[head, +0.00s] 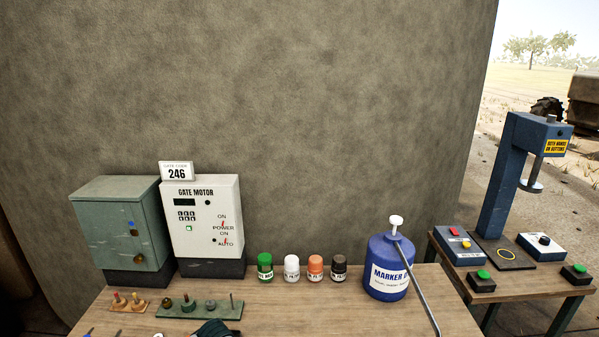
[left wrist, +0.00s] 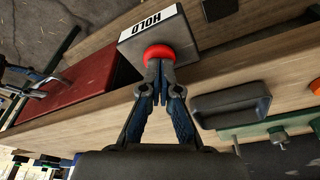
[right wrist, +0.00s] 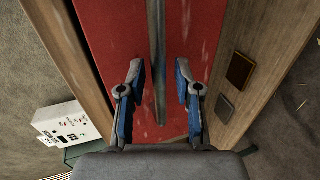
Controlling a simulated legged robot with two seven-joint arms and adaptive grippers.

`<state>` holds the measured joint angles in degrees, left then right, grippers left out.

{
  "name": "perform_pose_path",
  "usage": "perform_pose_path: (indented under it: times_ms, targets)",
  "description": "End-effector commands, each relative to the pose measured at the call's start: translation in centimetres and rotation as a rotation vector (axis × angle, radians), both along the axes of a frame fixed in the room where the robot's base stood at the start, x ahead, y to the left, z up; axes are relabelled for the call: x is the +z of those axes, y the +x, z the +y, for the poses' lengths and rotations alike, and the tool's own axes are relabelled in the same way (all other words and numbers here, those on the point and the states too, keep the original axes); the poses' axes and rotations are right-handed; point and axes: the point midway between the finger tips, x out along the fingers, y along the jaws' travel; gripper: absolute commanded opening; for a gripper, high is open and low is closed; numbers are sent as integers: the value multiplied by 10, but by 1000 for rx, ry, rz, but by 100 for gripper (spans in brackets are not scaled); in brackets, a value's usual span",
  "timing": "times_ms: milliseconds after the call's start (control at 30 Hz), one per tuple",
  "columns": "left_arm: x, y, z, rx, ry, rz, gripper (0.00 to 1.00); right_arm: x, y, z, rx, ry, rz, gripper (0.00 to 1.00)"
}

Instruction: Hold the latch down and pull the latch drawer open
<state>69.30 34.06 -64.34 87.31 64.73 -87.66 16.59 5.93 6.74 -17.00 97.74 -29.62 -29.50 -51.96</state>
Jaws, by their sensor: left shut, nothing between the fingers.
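A grey block labelled HOLD with a round red button (left wrist: 159,52), which I take for the latch, shows at the top of the left wrist view. My left gripper (left wrist: 158,66) is shut and empty, its tips at the button and seemingly touching it. I cannot tell whether the button is pressed in. A red drawer front (left wrist: 80,92) sits in the wooden bench; it fills the middle of the right wrist view (right wrist: 110,40). My right gripper (right wrist: 160,75) is open, its fingers on either side of a grey metal bar handle (right wrist: 158,50), with gaps. The head view does not show the drawer.
A grey loop handle (left wrist: 232,105) lies right of my left gripper. On the bench stand pegs on boards (head: 200,306), small bottles (head: 292,267), a blue marker jug (head: 388,270) and a gate motor box (head: 205,230). A blue press (head: 510,180) stands on the right table.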

Motion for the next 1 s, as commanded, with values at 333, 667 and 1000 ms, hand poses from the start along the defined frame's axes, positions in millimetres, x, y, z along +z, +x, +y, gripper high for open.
perform_pose_path:
  times_ms: [333, 667, 1000]
  targets:
    - [-7, -3, 0, -2, 3, 13, 0, -2, -1, 0, 0, 0, 2, 0]
    - [-8, -3, 0, -2, 4, 15, 0, -3, -15, 0, 0, -1, 4, 0]
    - [-9, -4, 0, -2, 4, 17, 0, -4, -31, 0, 0, 0, 7, 0]
